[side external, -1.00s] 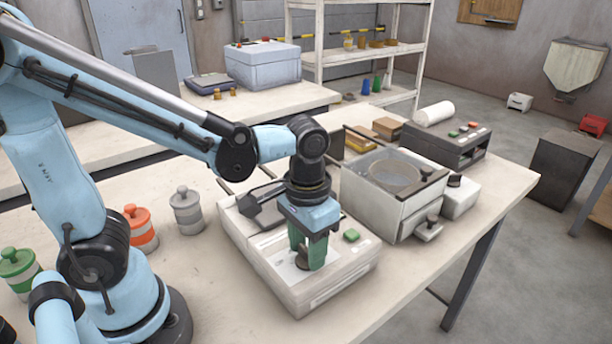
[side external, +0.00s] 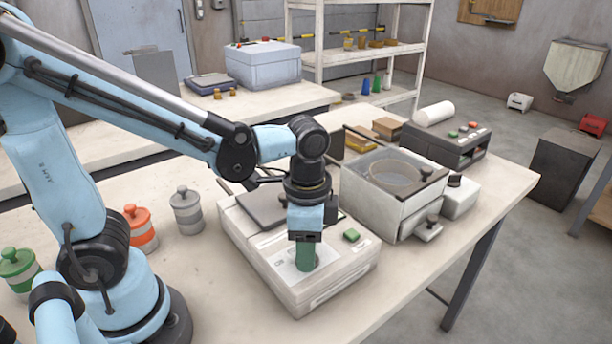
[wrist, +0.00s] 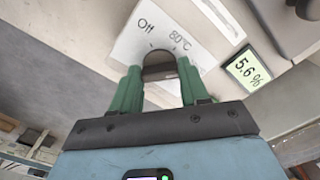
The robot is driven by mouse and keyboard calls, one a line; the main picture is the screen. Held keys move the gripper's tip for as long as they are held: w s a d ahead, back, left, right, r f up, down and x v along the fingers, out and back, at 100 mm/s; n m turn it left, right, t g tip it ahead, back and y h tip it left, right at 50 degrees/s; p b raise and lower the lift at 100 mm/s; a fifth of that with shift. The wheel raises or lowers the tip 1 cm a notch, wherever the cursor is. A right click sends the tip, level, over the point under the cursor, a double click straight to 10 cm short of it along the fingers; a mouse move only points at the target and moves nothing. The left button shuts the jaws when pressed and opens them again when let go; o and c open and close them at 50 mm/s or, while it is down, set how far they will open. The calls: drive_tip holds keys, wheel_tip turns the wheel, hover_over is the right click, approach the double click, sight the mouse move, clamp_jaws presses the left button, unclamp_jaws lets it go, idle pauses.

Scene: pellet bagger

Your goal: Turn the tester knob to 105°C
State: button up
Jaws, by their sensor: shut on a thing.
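The tester is a low white box (side external: 335,288) on the bench, with a grey lid (side external: 262,207) at its back and a green button (side external: 351,235). My gripper (side external: 306,262) points down at its front panel. In the wrist view my gripper's green fingers (wrist: 160,82) are shut on the dark round knob (wrist: 161,71), one finger on each side. The panel beyond the knob reads "Off" and "80°C". No 105°C label shows, and I cannot tell where the knob points. In the side view the fingers hide the knob. A small display (wrist: 248,69) reads 5.6 %.
A white box with a clear top and a round sieve-like part (side external: 395,185) stands close to the tester's right. Grey (side external: 187,210), orange-and-white (side external: 140,228) and green-lidded (side external: 18,268) jars stand to the left. Bare bench (side external: 400,262) lies in front at right.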

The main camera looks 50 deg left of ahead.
drive_tip(key=m, duration=0.3)
drive_tip(key=shift+m, duration=0.3)
idle(0.3)
drive_tip(key=o, duration=1.1)
drive_tip(key=shift+c, duration=0.2)
drive_tip(key=shift+r, duration=0.15)
wheel_tip(320, 180, up, 12)
